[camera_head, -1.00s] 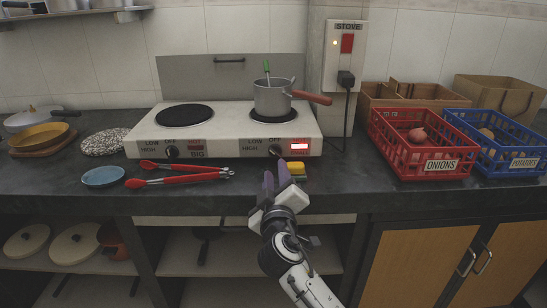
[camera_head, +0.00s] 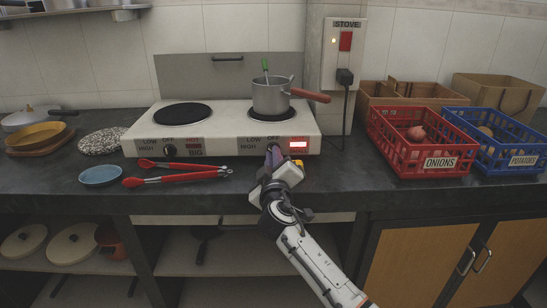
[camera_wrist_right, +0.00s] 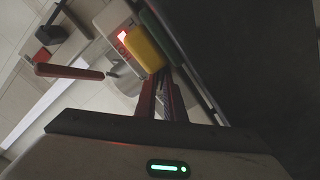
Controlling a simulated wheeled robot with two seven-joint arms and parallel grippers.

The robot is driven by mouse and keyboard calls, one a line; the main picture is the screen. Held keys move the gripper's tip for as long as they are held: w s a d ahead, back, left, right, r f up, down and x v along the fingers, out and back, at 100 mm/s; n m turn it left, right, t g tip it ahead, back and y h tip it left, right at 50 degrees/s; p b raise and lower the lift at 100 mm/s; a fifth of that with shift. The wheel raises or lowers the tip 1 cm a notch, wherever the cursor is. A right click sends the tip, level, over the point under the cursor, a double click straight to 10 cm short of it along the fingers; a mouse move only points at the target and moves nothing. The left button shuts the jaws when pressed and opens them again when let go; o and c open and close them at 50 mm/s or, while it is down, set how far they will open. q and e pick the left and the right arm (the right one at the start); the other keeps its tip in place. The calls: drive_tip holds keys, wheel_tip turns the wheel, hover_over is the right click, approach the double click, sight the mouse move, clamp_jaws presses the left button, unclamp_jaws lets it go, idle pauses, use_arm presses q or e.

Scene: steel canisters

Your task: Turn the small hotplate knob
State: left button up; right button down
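The white two-burner hotplate (camera_head: 222,148) stands on the dark counter against the wall. Its small-side knob, on the right front panel, is mostly hidden behind the tips of my right gripper (camera_head: 272,152). The gripper's purple fingers point at that knob spot, close together; whether they touch or grip the knob cannot be made out. In the right wrist view the fingers (camera_wrist_right: 162,98) run toward the hotplate front, with a narrow gap between them. The small side's red indicator (camera_head: 298,144) is lit. The big-side knob (camera_head: 170,150) is clear. My left gripper is not in view.
A grey pot (camera_head: 270,98) with a red handle sits on the right burner. Red tongs (camera_head: 185,179) and a blue plate (camera_head: 101,176) lie to the left. A red onion crate (camera_head: 405,160) stands to the right.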

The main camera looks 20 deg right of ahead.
drive_tip(key=shift+n, duration=0.3)
drive_tip(key=shift+n+p, duration=0.35)
drive_tip(key=shift+n, duration=0.25)
drive_tip(key=n+p, duration=0.2)
drive_tip(key=n, duration=0.3)
drive_tip(key=shift+f+n, duration=0.1)
drive_tip(key=shift+n, duration=0.8)
drive_tip(key=shift+p, duration=0.3)
drive_tip(key=shift+n, duration=0.3)
drive_tip(key=shift+f, duration=0.1)
drive_tip(key=c, duration=1.9)
unclamp_jaws()
drive_tip(key=shift+c, duration=0.2)
drive_tip(key=shift+o, duration=0.5)
